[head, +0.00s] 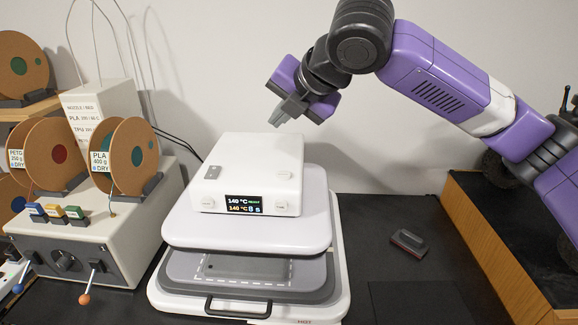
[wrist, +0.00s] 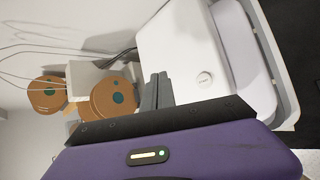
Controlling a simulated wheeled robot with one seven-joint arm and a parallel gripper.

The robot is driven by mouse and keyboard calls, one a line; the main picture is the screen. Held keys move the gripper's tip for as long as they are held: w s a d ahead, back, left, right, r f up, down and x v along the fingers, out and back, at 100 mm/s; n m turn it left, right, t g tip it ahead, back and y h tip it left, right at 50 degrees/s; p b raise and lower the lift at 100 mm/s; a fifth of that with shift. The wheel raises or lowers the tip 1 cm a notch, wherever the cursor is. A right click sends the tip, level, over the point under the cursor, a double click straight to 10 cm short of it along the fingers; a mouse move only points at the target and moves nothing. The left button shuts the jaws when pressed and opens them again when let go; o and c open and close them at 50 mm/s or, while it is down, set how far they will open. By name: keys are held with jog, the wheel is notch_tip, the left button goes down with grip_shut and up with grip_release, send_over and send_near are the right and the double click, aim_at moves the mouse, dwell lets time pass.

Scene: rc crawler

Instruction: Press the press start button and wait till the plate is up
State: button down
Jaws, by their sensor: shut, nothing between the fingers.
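The white heat press (head: 240,160) stands in the middle of the bench. Its display (head: 243,204) shows two lines with 140 °C. Its white upper plate (head: 200,235) sits above the grey lower plate (head: 185,267) with a gap between them, and a dark flat piece (head: 245,266) shows on the lower plate. In the wrist view, a round white button (wrist: 204,79) is on the white housing; small print beside it is too small to read. My gripper (head: 279,116) is shut and empty, above the back of the housing and apart from it. Its fingers also show in the wrist view (wrist: 157,92).
A white control box (head: 80,225) with filament spools (head: 122,155), coloured switches and levers stands left. A dark block (head: 409,242) lies right of the press on the black bench. A wood-sided stand (head: 490,245) is at far right. The bench between them is mostly clear.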

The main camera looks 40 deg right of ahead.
aim_at(285, 177)
jog(key=shift+s+d+f+n+g, duration=0.3)
jog(key=shift+s+d+f+n, duration=0.1)
jog(key=shift+s+n, duration=0.1)
notch_tip(285, 177, down, 9)
jog(key=b, duration=0.7)
jog(key=shift+a+r, duration=0.1)
jog(key=shift+r, duration=0.05)
dwell(1.8)
jog(key=shift+f, duration=0.4)
jog(key=shift+f+b, duration=0.45)
jog(key=shift+f, duration=0.05)
dwell(0.5)
jog(key=shift+r, duration=0.1)
jog(key=shift+r+p, duration=0.75)
jog(key=shift+r, duration=0.05)
